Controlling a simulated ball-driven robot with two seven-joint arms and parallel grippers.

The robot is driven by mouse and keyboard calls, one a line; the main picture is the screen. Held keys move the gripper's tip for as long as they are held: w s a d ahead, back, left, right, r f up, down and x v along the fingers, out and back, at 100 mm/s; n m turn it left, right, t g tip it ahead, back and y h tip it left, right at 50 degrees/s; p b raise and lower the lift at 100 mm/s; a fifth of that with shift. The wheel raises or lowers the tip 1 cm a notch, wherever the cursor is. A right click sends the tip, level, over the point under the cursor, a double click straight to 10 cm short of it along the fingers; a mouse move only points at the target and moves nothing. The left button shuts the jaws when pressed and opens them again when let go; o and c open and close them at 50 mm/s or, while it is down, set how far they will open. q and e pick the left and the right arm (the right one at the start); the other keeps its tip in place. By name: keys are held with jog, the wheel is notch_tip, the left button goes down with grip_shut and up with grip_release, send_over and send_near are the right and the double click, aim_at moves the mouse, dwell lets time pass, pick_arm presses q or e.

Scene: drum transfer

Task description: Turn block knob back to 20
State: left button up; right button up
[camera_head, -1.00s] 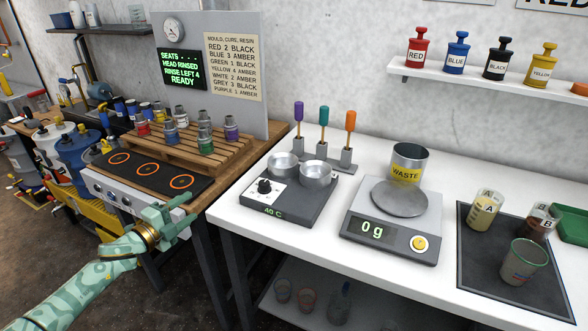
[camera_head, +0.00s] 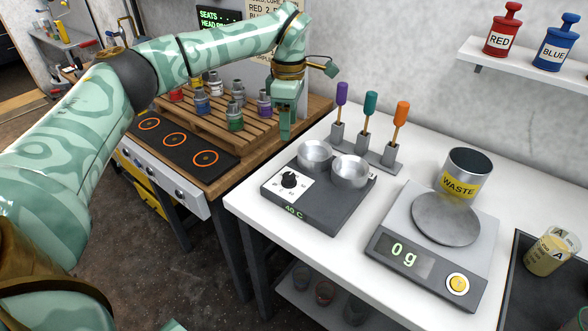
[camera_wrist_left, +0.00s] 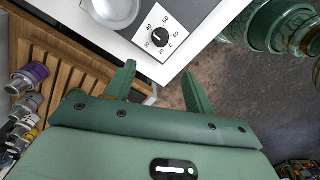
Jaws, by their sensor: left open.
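The block knob (camera_head: 289,181) is a black knob on a white dial plate at the left of the dark heating block (camera_head: 318,203). The block's green display (camera_head: 294,210) reads 40 C. In the left wrist view the knob (camera_wrist_left: 159,38) shows with numbers from 20 to 60 around it. My left gripper (camera_head: 286,128) is above the table's back left corner, apart from the knob. In the left wrist view its two fingers (camera_wrist_left: 158,72) are spread and empty, with the knob beyond their tips. My right gripper is in neither view.
Two metal cups (camera_head: 350,172) sit on the block. Behind it a rack holds purple, teal and orange-handled tools (camera_head: 370,105). The scale (camera_head: 415,264) and waste cup (camera_head: 463,176) stand to the right. A pallet (camera_head: 225,138) with small jars lies left, beyond a gap.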

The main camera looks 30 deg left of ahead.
aim_at(289, 175)
pick_arm(q)
jog(key=f+b, duration=0.1)
jog(key=f, duration=0.4)
jog(key=f+b, duration=0.1)
jog(key=f, duration=0.4)
jog(key=f+b, duration=0.2)
jog(key=f, duration=0.3)
jog(key=shift+s+d+f, duration=0.15)
jog(key=shift+s+f, duration=0.15)
jog(key=c, duration=1)
